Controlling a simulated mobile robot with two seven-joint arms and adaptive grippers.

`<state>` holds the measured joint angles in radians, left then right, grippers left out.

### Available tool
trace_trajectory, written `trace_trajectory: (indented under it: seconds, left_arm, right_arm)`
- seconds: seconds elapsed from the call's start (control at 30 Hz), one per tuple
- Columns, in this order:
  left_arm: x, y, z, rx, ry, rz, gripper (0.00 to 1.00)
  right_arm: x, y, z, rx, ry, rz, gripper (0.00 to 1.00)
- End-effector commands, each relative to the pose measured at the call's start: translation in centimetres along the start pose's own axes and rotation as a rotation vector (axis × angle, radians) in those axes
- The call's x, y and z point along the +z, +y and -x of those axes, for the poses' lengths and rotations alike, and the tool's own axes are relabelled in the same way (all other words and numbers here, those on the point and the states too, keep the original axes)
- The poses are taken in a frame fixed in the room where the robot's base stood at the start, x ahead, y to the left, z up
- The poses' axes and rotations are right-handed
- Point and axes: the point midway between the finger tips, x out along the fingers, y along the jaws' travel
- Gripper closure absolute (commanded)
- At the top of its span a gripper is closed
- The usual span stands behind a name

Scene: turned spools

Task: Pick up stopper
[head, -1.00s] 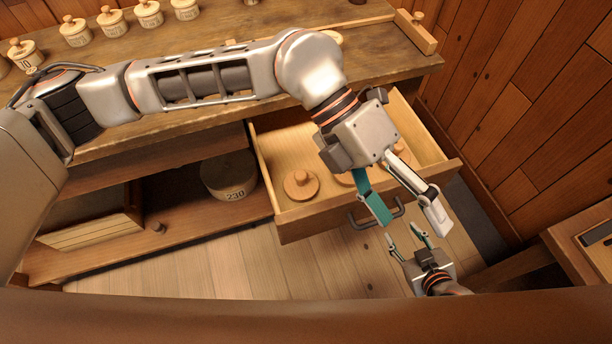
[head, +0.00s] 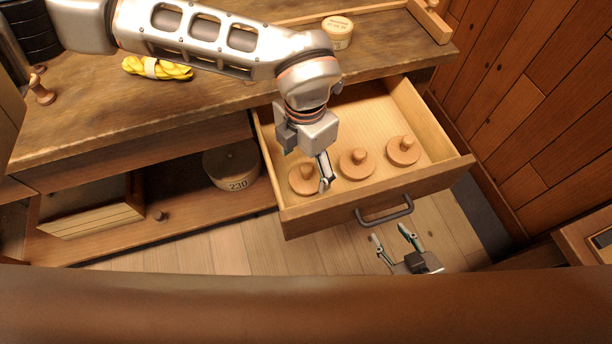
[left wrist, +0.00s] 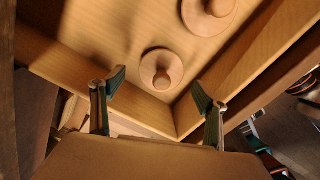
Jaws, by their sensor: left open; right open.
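Three round wooden stoppers with knobs lie in the open drawer (head: 350,108): a left one (head: 303,181), a middle one (head: 357,165) and a right one (head: 403,150). My left gripper (head: 324,182) is over the left stopper in the head view and partly covers it; one finger is hidden there. In the left wrist view my left gripper (left wrist: 158,92) is open and empty, with a stopper (left wrist: 162,68) between and beyond its fingertips, near a drawer corner. Another stopper (left wrist: 207,14) is cut off at the top. My right gripper (head: 389,234) is open and empty in front of the drawer handle.
The drawer handle (head: 384,213) sticks out at the front. A pot marked 230 (head: 232,168) stands on the lower shelf beside a wooden box (head: 92,216). The worktop above holds a yellow bundle (head: 157,69) and a small tub (head: 338,32). A plank wall (head: 540,100) closes the right side.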

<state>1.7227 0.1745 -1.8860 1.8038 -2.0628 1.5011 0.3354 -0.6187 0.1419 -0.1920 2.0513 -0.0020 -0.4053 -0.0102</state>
Motion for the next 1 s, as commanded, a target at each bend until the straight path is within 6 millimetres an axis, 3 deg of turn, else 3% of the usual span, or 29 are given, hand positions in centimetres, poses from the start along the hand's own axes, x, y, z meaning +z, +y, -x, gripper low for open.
trace_trajectory:
  seconds: [0.23,0.5,0.67,0.7,1.0]
  left_arm:
    - [-0.1,-0.3,-3.8,-0.004,0.004,0.001,0.26]
    - [-0.1,-0.2,-4.1,-0.001,0.001,0.001,0.26]
    - [-0.1,-0.2,-4.1,-0.001,0.001,0.001,0.65]
    - [-0.1,-0.2,-4.1,-0.002,0.001,0.001,0.69]
    - [-0.1,-0.2,-4.1,-0.002,0.001,0.001,0.69]
  right_arm:
    - [0.6,0.0,-0.2,0.001,-0.007,0.004,0.58]
    - [0.5,0.1,-0.2,0.002,-0.005,0.005,0.58]
    - [0.5,0.1,-0.2,0.003,-0.005,0.005,0.58]
    - [0.5,0.1,-0.2,0.003,-0.005,0.005,0.58]
    - [0.4,0.1,-0.2,0.003,-0.004,0.004,0.58]
